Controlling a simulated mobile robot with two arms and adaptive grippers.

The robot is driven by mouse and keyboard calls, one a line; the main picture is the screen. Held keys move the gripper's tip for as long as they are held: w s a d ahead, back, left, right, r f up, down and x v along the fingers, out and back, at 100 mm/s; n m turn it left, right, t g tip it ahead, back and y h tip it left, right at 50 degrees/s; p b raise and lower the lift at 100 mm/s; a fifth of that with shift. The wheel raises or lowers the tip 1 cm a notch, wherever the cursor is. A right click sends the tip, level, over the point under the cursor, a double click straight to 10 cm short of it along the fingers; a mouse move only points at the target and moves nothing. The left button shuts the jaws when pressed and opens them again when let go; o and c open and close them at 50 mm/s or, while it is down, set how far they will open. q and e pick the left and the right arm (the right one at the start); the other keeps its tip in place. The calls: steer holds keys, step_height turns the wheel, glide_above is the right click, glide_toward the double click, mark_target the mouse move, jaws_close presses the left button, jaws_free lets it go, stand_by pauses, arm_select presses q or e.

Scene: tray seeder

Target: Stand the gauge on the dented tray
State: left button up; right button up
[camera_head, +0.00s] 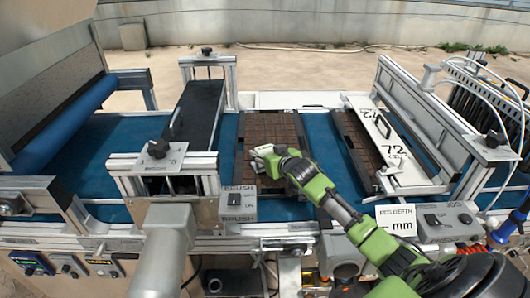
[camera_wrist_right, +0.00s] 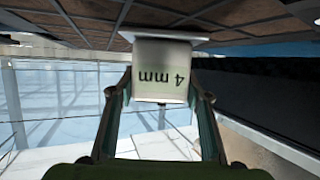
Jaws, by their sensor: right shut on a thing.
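The gauge (camera_wrist_right: 162,68) is a pale block marked "4 mm", with a wider flat plate at one end. In the right wrist view it is upside down between the two fingers, its plate close against the brown celled tray (camera_wrist_right: 75,17). I cannot tell whether they touch. My right gripper (camera_wrist_right: 160,92) is shut on the gauge. In the head view the gripper (camera_head: 272,158) is over the near part of the left brown tray (camera_head: 271,122), with the pale gauge (camera_head: 262,151) at its tip. No dent is clear to me. My left gripper is not in view.
A metal-framed brush unit (camera_head: 195,115) stands left of the first tray. Blue belt (camera_head: 320,140) shows between the trays. Control boxes line the front.

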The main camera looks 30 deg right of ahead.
steer(key=o, duration=1.2)
steer(key=shift+o, duration=0.2)
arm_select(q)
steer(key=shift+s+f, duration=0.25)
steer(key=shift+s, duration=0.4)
arm_select(e)
steer(key=v, duration=1.2)
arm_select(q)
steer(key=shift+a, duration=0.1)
